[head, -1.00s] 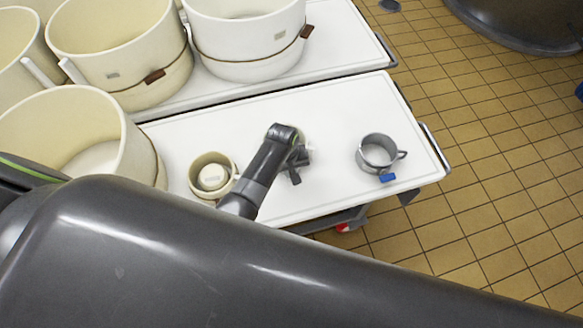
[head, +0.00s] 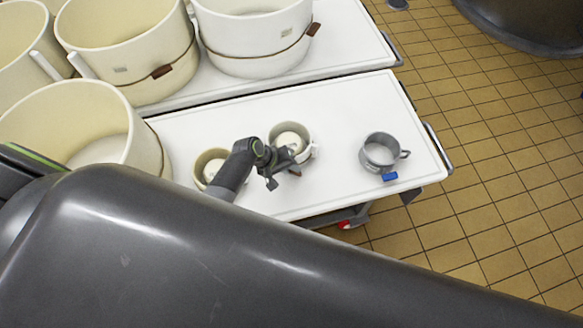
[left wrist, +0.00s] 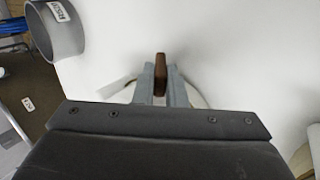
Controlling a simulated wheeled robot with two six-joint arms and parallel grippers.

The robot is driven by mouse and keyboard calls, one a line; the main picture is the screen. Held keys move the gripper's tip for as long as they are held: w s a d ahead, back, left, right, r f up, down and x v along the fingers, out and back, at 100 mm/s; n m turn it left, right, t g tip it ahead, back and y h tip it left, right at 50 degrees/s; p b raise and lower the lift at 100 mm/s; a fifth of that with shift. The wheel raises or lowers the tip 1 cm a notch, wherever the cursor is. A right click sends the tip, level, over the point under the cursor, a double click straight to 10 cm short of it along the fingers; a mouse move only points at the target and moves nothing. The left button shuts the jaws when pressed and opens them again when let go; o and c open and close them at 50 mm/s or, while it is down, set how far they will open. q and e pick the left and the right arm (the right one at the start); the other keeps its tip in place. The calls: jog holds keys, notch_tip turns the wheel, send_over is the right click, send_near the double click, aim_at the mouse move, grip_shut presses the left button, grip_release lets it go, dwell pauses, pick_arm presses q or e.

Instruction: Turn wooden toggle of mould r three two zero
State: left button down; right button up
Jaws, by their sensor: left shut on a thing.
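A small cream mould (head: 289,133) with a pale inside stands on the white cart top (head: 340,110), at mid-cart in the head view. My left gripper (head: 285,165) is at its near side, partly hiding it. In the left wrist view the fingers (left wrist: 160,88) are shut on a brown wooden toggle (left wrist: 160,68). The mould's pale rim shows there behind the fingers, mostly hidden. I cannot read a number on this mould. My right gripper is not in view.
Another small cream mould (head: 205,160) stands to the left, partly behind my arm. A grey metal cup (head: 381,152) with a blue tag is to the right. Large cream moulds (head: 125,55) fill the back left.

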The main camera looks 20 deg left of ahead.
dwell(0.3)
pick_arm(q)
jog(key=c, duration=1.5)
grip_release()
jog(key=p+v, duration=0.2)
jog(key=v, duration=1.5)
jog(key=shift+s+a+r, duration=0.1)
jog(key=shift+a, duration=0.05)
